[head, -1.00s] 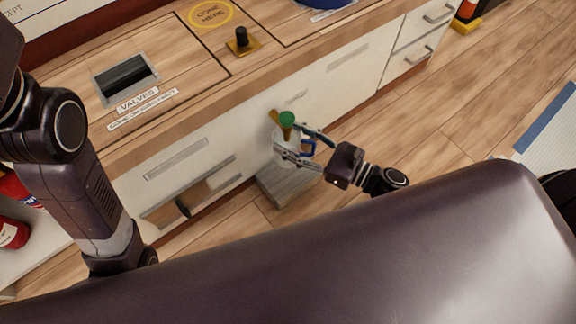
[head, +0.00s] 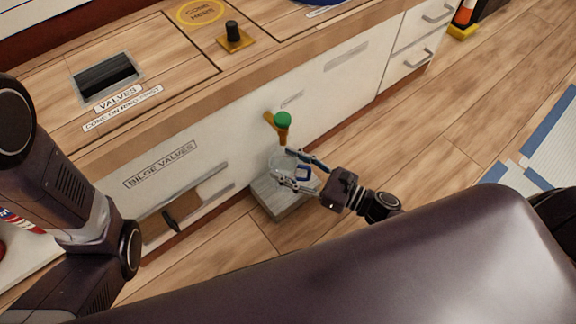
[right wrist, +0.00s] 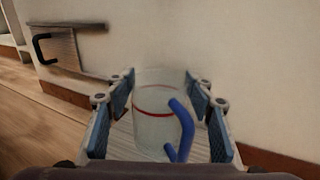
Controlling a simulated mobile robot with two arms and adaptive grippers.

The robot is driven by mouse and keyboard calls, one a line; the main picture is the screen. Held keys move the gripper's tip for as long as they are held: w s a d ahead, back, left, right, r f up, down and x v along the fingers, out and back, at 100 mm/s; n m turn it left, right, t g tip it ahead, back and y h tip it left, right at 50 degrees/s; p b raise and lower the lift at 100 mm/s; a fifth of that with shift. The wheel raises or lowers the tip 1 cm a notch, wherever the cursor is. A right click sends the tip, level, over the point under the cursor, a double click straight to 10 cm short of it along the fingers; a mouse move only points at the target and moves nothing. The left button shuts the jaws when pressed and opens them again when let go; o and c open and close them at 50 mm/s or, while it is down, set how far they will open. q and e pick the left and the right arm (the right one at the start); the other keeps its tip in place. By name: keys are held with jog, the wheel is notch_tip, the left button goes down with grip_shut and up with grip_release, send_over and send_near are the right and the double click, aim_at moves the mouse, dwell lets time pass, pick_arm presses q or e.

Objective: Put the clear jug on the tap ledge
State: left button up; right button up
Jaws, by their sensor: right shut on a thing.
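The clear jug (head: 279,164), with a blue handle and a red line, is between the fingers of my right gripper (head: 287,168). In the right wrist view the jug (right wrist: 153,127) stands upright between the blue pads, its handle facing the camera. The tap ledge (head: 292,210) is a grey wooden block against the cabinet front. The jug is over or on it; I cannot tell if its base touches. The tap (head: 283,122), orange-brown with a green knob, is on the cabinet just above the jug. My left gripper is out of view; only its arm shows.
The white cabinet front (head: 330,95) rises directly behind the jug. A black handle on a slotted panel (head: 170,220) is at left. The wooden counter above carries a black knob (head: 233,32).

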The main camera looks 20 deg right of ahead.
jog(key=shift+f+b, duration=0.2)
jog(key=shift+b, duration=0.1)
jog(key=o, duration=1.7)
jog(key=shift+r, duration=0.1)
jog(key=shift+o, duration=0.2)
